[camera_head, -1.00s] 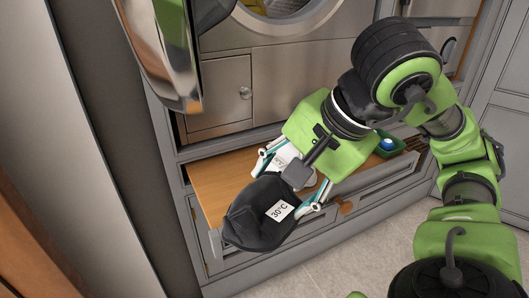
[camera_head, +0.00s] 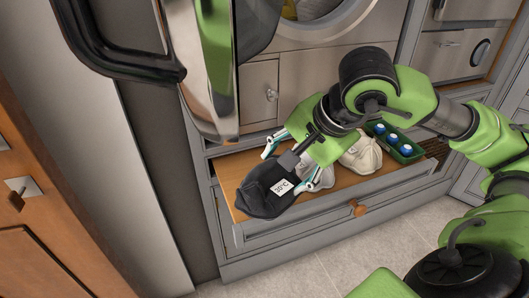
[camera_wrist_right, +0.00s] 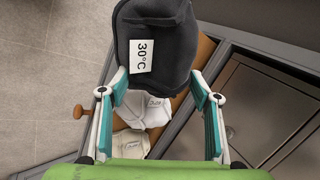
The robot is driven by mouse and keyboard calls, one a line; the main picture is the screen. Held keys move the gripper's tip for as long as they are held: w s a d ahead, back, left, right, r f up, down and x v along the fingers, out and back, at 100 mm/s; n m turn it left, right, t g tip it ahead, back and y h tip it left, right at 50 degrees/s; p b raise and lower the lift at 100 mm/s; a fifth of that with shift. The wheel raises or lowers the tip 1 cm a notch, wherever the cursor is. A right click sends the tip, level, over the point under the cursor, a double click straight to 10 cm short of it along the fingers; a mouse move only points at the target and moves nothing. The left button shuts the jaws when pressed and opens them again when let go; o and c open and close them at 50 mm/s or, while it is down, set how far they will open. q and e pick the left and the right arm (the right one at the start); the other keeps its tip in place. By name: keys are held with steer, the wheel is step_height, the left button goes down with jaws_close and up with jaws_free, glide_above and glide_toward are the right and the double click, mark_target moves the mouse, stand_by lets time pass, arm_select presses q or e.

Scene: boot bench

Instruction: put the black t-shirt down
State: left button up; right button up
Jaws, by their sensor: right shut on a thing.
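The black t-shirt (camera_head: 262,190) is a dark bundle with a white "30°C" tag. My right gripper (camera_head: 288,163) is shut on it, and it shows between the two fingers in the right wrist view (camera_wrist_right: 155,50). The shirt is over the left end of the open drawer (camera_head: 232,172), which has a wooden floor. I cannot tell if it touches the floor.
White tagged garments (camera_head: 362,155) lie in the drawer, right of the shirt. A green crate (camera_head: 405,155) with blue-capped bottles stands at the drawer's right end. A washing machine (camera_head: 325,30) is above. A chrome-and-black object (camera_head: 190,65) blocks the upper left.

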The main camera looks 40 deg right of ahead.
steer(key=w+d+p, duration=0.2)
steer(key=w+d, duration=0.1)
steer(key=w, duration=0.8)
step_height(320, 180, down, 6)
steer(key=shift+a+f+b, duration=0.15)
steer(key=shift+b, duration=0.45)
steer(key=shift+w+f, duration=0.3)
steer(key=shift+f, duration=0.05)
arm_select(q)
steer(key=f, duration=0.1)
steer(key=s+f, duration=0.2)
steer(key=f, duration=0.1)
steer(key=shift+s+a+f, duration=0.1)
steer(key=shift+s, duration=0.05)
arm_select(e)
steer(key=o, duration=1.8)
steer(key=shift+f, duration=0.1)
steer(key=shift+c, duration=0.2)
arm_select(q)
steer(key=shift+w+r, duration=0.2)
